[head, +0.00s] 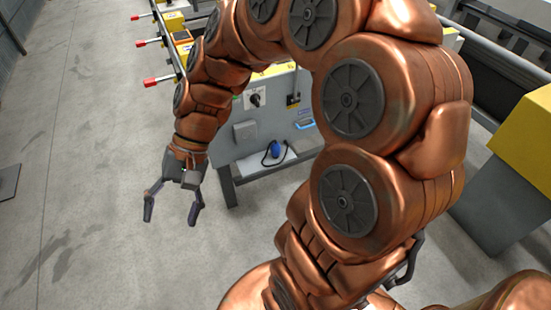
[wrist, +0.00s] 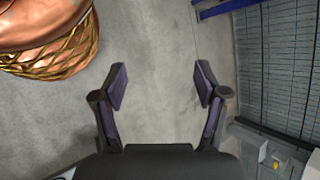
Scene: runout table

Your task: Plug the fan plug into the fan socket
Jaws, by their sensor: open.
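A blue plug (head: 275,150) with a dark cable lies on a pale ledge at the foot of a grey panel in the head view. A small blue-framed fitting (head: 304,124) is on the panel to its upper right; I cannot tell whether it is the fan socket. My gripper (head: 172,210) is open and empty, hanging over bare floor to the left of the panel and apart from the plug. Its two spread fingers also show in the wrist view (wrist: 160,88), with only floor between them. Neither plug nor socket can be made out in the wrist view.
The grey panel (head: 226,151) carries a rotary switch (head: 255,97) and a grey box (head: 244,130). Red-tipped levers (head: 157,82) stick out at the upper left. A yellow-topped cabinet (head: 525,128) stands at right. My arm hides part of the panel.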

